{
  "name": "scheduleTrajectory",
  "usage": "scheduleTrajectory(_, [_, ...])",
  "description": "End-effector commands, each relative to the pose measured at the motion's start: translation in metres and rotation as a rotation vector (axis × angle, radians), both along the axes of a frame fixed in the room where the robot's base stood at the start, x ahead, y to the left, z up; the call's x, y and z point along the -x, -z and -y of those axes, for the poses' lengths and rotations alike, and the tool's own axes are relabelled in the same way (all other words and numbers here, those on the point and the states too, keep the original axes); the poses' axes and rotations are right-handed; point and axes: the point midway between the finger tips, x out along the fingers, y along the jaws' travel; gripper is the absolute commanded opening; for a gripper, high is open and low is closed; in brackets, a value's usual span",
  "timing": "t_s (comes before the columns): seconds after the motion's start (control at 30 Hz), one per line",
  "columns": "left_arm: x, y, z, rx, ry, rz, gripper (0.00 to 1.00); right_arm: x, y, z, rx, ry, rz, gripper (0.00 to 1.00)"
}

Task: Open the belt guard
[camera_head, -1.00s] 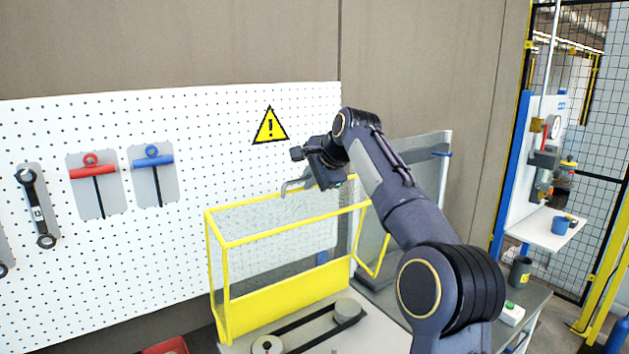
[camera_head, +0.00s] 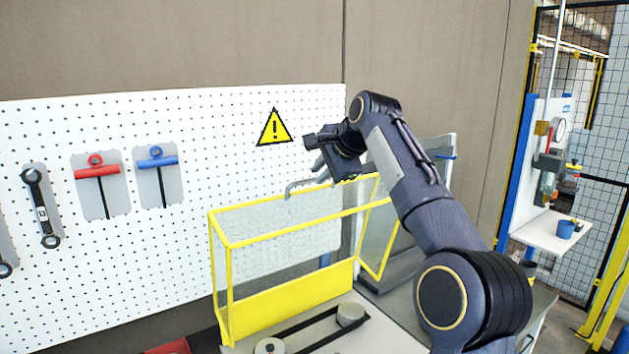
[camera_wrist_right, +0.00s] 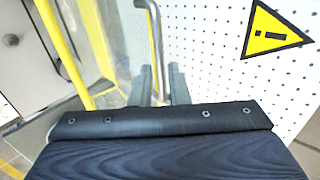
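The belt guard (camera_head: 290,299) is a yellow frame with clear mesh panels and a solid yellow band. It stands raised behind the belt (camera_head: 318,329), which lies uncovered with its grey pulleys (camera_head: 351,314). A bent grey handle (camera_head: 300,187) projects from the guard's upper part. My right gripper (camera_head: 318,172) is beside the handle, above the guard's top edge. In the right wrist view, its two dark fingers (camera_wrist_right: 160,85) are apart, with the handle bar (camera_wrist_right: 156,40) between or just beyond them; contact cannot be told. My left gripper is not in view.
A pegboard (camera_head: 110,260) with a wrench (camera_head: 41,207), a red-handled tool (camera_head: 98,172), a blue-handled tool (camera_head: 157,162) and a warning sign (camera_head: 274,128) stands close behind. A grey mesh panel (camera_head: 437,160) stands right of the guard, partly behind my arm.

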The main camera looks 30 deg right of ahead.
Motion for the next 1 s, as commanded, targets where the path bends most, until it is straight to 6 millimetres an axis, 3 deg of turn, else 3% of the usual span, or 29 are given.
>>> scheduleTrajectory(0.13, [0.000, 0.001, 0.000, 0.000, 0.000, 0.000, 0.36, 0.015, -0.015, 0.000, 0.001, -0.001, 0.002, 0.15])
scheduleTrajectory(0.37, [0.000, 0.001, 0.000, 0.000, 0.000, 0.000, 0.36, 0.022, -0.020, 0.000, 0.000, 0.000, -0.001, 0.15])
scheduleTrajectory(0.83, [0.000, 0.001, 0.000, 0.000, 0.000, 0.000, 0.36, 0.024, -0.019, 0.000, 0.002, -0.006, -0.002, 0.15])
scheduleTrajectory(1.0, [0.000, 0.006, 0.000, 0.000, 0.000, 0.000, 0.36, 0.046, -0.001, -0.007, 0.049, -0.093, -0.021, 0.15])
